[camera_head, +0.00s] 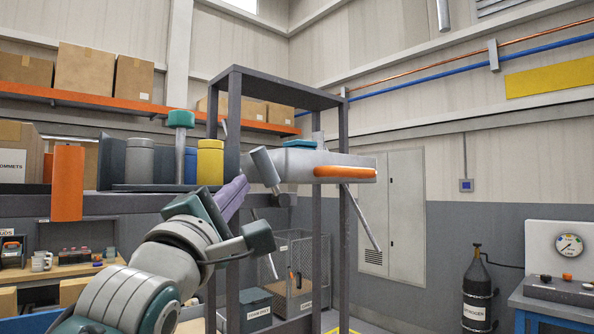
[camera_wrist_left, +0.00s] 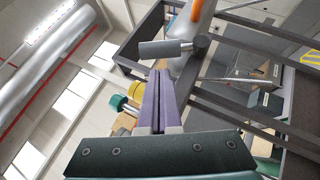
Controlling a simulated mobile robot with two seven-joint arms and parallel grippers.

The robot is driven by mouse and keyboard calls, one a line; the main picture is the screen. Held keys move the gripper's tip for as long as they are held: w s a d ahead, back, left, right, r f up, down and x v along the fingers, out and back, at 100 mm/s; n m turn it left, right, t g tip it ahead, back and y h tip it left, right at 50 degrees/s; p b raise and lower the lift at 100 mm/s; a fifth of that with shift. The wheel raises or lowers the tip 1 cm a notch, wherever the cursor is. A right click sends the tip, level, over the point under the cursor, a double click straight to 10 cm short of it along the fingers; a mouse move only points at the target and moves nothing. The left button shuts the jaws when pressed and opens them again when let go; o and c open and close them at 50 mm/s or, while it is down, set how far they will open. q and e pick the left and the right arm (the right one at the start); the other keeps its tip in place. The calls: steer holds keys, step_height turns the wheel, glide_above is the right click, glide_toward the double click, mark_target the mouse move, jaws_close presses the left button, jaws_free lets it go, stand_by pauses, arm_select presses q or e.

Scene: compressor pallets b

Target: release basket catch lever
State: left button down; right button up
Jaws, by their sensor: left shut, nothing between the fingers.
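A grey cylindrical handle (camera_head: 264,166) hangs at the left end of a pale grey arm-like body (camera_head: 300,160) with an orange strip. I take this handle for the catch lever, though no label shows it. In the left wrist view the handle (camera_wrist_left: 160,49) lies crosswise just beyond the fingertips, joined to a dark round pivot. My left gripper (camera_head: 241,182) has purple fingers pressed together and empty, close to the handle; whether they touch it I cannot tell. The fingers also show in the wrist view (camera_wrist_left: 160,74). My right gripper is not in view.
A dark frame (camera_head: 235,120) stands around the grey body. A wire-mesh cage (camera_head: 318,262) is behind and below. A shelf with canisters, including a yellow one (camera_head: 210,163), and a teal-topped post (camera_head: 181,118) is left. A gas cylinder (camera_head: 477,290) stands right.

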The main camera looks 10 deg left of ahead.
mark_target(267, 173)
arm_select(q)
steer(key=shift+p+x, duration=0.3)
steer(key=shift+x, duration=1.55)
